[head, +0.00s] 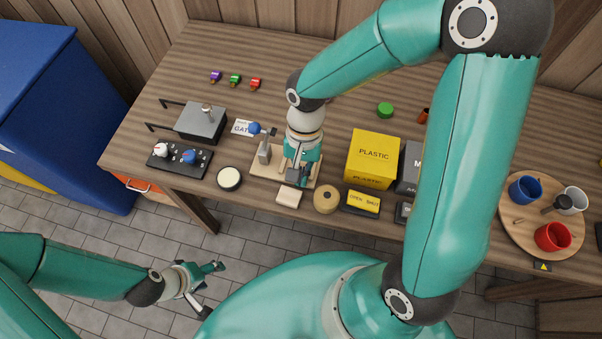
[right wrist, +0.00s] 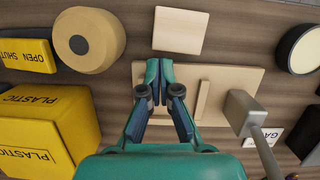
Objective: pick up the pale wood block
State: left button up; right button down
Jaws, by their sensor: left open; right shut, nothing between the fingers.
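The pale wood block (head: 289,196) lies flat near the front edge of the workbench. It also shows at the top of the right wrist view (right wrist: 180,30), beyond the fingertips. My right gripper (head: 297,178) is shut and empty above a pale wooden board (head: 264,169), behind the block and apart from it. In the right wrist view its fingers (right wrist: 158,68) meet just short of the block. My left gripper (head: 213,289) is open and empty, low in front of the bench over the tiled floor.
A round wooden piece (head: 325,199) and a yellow "OPEN SHUT" box (head: 362,202) stand right of the block. A white-topped black disc (head: 229,178) stands left. A yellow PLASTIC box (head: 372,158) is behind right. A grey post with a lever (right wrist: 243,112) stands on the board.

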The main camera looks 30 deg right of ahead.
jog(key=shift+s+a, duration=0.15)
jog(key=shift+s, duration=0.05)
jog(key=shift+s+a+f+b, duration=0.15)
jog(key=shift+s+a+b, duration=0.35)
jog(key=shift+s, duration=0.05)
jog(key=shift+s+a, duration=0.2)
jog(key=shift+s, duration=0.1)
jog(key=shift+r, duration=0.2)
